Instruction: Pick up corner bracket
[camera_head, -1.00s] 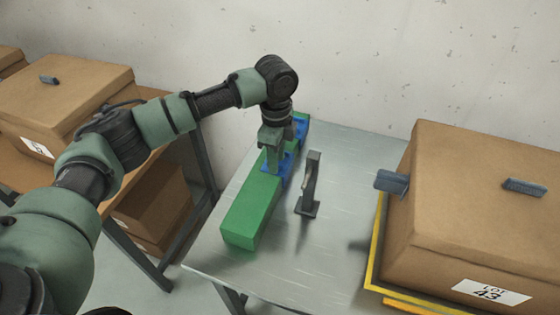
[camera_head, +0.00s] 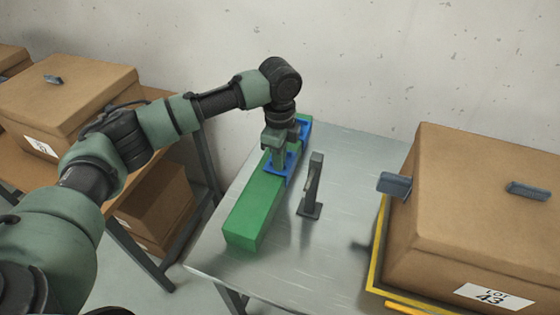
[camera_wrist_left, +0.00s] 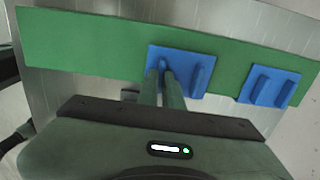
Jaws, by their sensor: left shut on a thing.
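A blue bracket (camera_head: 289,166) with raised ribs sits against the long green block, and it also shows in the left wrist view (camera_wrist_left: 190,84). My left gripper (camera_head: 277,158) reaches down onto it from above. In the left wrist view its two fingers (camera_wrist_left: 166,82) are close together, shut on a rib of this bracket. The finger contact is partly hidden. A second blue bracket (camera_wrist_left: 268,86) sits farther along the block, and it shows behind the gripper in the head view (camera_head: 305,126). My right gripper is not in view.
The green block (camera_head: 250,215) lies along the left side of the metal table (camera_head: 325,260). A dark upright fixture (camera_head: 312,185) stands right of it. A large cardboard box (camera_head: 470,210) in a yellow-edged frame is at right. More boxes (camera_head: 70,100) are at left.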

